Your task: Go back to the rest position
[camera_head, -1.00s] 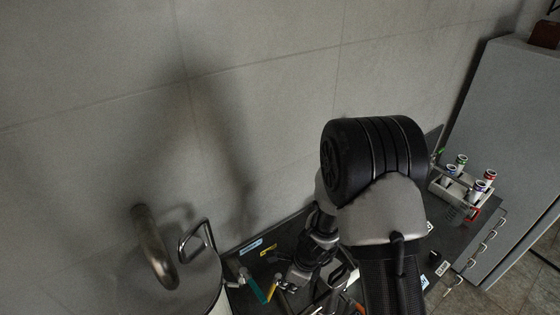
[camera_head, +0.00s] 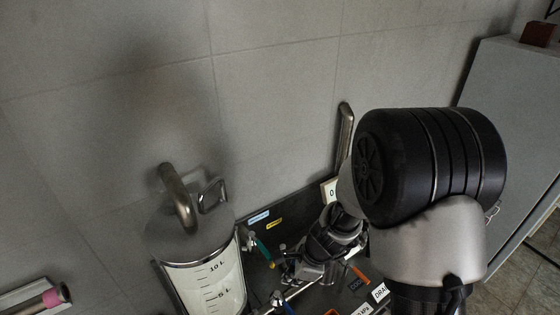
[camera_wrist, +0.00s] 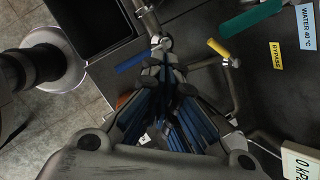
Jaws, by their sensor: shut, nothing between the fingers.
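My gripper (camera_head: 304,270) hangs over the dark panel, below and left of my large black arm joint in the head view. In the wrist view its fingers (camera_wrist: 165,66) come together at their tips, shut with nothing between them. Just beyond the tips are metal pipes and a valve with a blue handle (camera_wrist: 132,61). A yellow valve handle (camera_wrist: 218,47) and a teal handle (camera_wrist: 251,17) lie to the right. I cannot tell whether the fingertips touch the pipework.
A tank (camera_head: 207,282) with a litre scale stands left of my gripper. A white "0 kPa" display (camera_wrist: 300,160) is at the lower right of the wrist view. A dark open basin (camera_wrist: 93,22) lies at upper left. A grey cabinet (camera_head: 503,105) stands at right.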

